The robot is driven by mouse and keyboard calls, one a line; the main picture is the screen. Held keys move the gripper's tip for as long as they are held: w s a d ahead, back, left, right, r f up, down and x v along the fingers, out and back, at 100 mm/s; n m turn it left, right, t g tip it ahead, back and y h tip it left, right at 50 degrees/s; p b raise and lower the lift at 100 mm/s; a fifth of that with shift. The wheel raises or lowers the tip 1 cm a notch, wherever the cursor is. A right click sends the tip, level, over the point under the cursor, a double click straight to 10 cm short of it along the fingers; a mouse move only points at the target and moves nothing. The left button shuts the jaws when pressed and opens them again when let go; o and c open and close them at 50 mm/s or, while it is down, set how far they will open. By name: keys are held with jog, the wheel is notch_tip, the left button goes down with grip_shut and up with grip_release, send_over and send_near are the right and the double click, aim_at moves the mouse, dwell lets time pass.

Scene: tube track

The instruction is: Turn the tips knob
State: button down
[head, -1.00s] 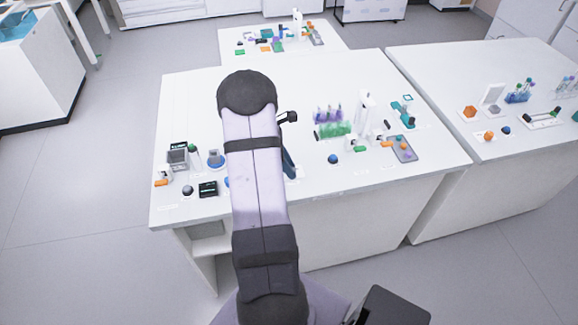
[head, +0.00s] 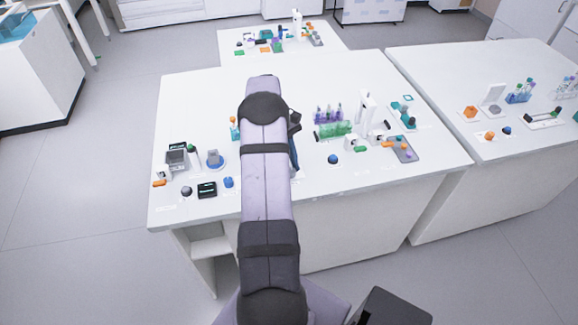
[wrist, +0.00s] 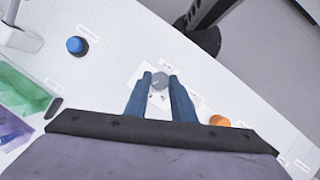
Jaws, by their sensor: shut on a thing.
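A small grey knob (wrist: 158,83) stands on the white table in the wrist view, with small labels and marks around it that are too small to read. My gripper (wrist: 160,77) has its two blue fingers on either side of this knob and is shut on it. In the head view my arm hides the knob and most of the gripper; only a bit of blue finger (head: 294,157) shows.
A blue knob (wrist: 77,45) and a green rack (wrist: 22,90) lie left of the gripper in the wrist view; an orange item (wrist: 219,121) is close on the right. A microscope-like white stand (head: 366,112) and a grey tray (head: 404,149) stand further right.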

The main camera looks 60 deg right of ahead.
jog(key=shift+d+m+t+y, duration=0.1)
jog(key=shift+m+t+y, duration=0.25)
jog(key=shift+m, duration=0.85)
jog(key=c, duration=1.5)
grip_release()
jog(key=shift+r, duration=0.1)
jog(key=shift+w+d+r+b, duration=0.15)
jog(key=shift+w+r+b, duration=0.05)
jog(key=shift+r+b, duration=0.3)
jog(key=shift+b+v, duration=0.7)
jog(key=shift+v, duration=2.35)
